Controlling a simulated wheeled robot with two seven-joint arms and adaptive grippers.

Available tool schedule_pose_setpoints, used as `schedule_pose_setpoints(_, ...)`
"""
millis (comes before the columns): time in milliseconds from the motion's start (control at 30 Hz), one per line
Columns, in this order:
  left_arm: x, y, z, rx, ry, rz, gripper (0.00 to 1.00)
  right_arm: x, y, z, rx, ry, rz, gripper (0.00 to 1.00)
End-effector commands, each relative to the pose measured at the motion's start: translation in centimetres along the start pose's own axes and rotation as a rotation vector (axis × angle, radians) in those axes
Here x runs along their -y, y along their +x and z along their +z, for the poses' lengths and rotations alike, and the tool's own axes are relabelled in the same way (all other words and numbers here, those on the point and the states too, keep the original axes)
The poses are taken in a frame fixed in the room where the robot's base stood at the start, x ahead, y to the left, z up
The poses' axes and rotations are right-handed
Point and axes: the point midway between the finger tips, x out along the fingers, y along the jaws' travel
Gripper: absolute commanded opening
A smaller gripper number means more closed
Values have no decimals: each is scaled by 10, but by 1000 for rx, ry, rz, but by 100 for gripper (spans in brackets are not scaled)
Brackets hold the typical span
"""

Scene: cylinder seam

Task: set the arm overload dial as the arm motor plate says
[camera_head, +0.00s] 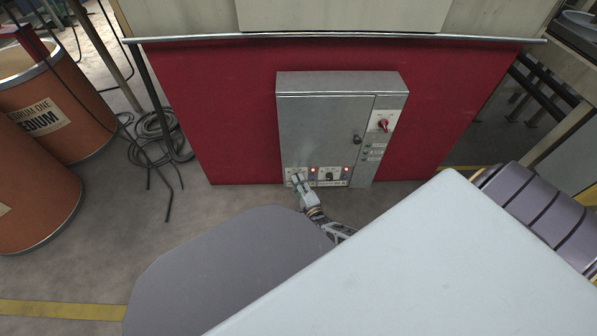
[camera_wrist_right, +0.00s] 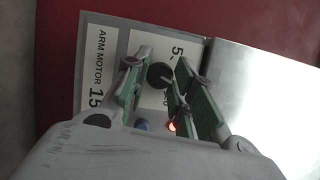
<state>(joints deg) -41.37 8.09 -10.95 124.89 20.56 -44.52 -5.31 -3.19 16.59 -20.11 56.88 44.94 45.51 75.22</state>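The arm motor plate (camera_wrist_right: 98,72) is a pale label in the right wrist view, reading "ARM MOTOR" and "15"; the rest of its text is hidden. The dial (camera_wrist_right: 160,76) is a dark round knob on a light panel, with a "5" printed beside it. My right gripper (camera_wrist_right: 164,58) is open, its green-padded fingers on either side of the dial. I cannot tell whether they touch it. In the head view, my right gripper (camera_head: 297,178) is at the lower left of the grey cabinet (camera_head: 325,125), hiding the dial there. My left gripper is not in view.
A lit red lamp (camera_wrist_right: 172,127) and a blue button (camera_wrist_right: 141,125) are close to the fingers. The cabinet also has a red switch (camera_head: 383,125) and a second knob (camera_head: 329,175). Orange drums (camera_head: 60,105) and coiled cable (camera_head: 155,138) are on the left floor.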

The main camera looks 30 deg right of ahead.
Motion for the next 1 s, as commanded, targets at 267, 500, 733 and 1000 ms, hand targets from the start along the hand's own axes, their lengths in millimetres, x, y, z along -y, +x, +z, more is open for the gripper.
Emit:
schedule_pose_setpoints(267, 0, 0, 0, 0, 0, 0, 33, -1, 0, 0, 0, 0, 2, 47)
schedule_pose_setpoints(500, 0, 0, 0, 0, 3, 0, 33, 0, -1, 0, 0, 0, 1, 47)
schedule_pose_setpoints(733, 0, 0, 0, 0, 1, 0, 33, -1, -8, 0, 0, -1, 2, 47)
schedule_pose_setpoints(1000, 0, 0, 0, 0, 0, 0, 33, -1, -28, 0, 0, 1, 2, 47)
